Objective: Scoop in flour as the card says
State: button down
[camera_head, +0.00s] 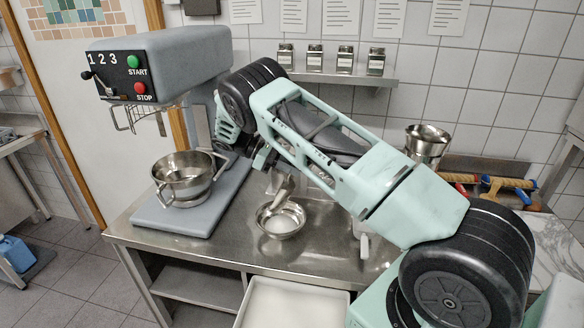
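A steel bowl of white flour (281,226) stands on the steel counter in the middle. A scoop (284,190) is tilted up from this bowl, with its upper part close to my arm. My gripper (264,164) is small, dark and partly hidden by my arm, just above and left of the scoop. I cannot tell whether it touches the scoop or how its fingers stand. A steel mixing bowl (183,178) sits on the base of the grey mixer (165,62) at left. Several printed cards (341,15) hang on the wall; their text is too small to read.
Several small jars (315,58) stand on a wall shelf (342,78). A steel container (427,141) and rolling pins (500,183) are at the right. A white bin (292,305) is below the counter's front edge. My arm crosses above the counter.

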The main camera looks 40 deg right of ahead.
jog(key=shift+r, duration=0.1)
notch_tip(320, 180, up, 2)
jog(key=p, duration=0.1)
jog(key=t+y+p, duration=0.1)
jog(key=shift+r+t+p, duration=0.2)
jog(key=shift+t+p, duration=0.1)
notch_tip(320, 180, up, 2)
jog(key=shift+t+y+p, duration=0.75)
jog(key=shift+t+y, duration=0.35)
jog(key=shift+t, duration=0.1)
jog(key=shift+r+t+y, duration=0.25)
jog(key=shift+t+y, duration=0.05)
jog(key=shift+t, duration=0.1)
jog(key=s+a+r+t+y+b, duration=0.2)
jog(key=s+a+t+y+b, duration=0.1)
jog(key=a+t+y, duration=0.1)
jog(key=shift+s+a+t, duration=0.3)
jog(key=shift+a+t, duration=0.1)
jog(key=shift+t, duration=0.2)
jog(key=shift+f, duration=0.1)
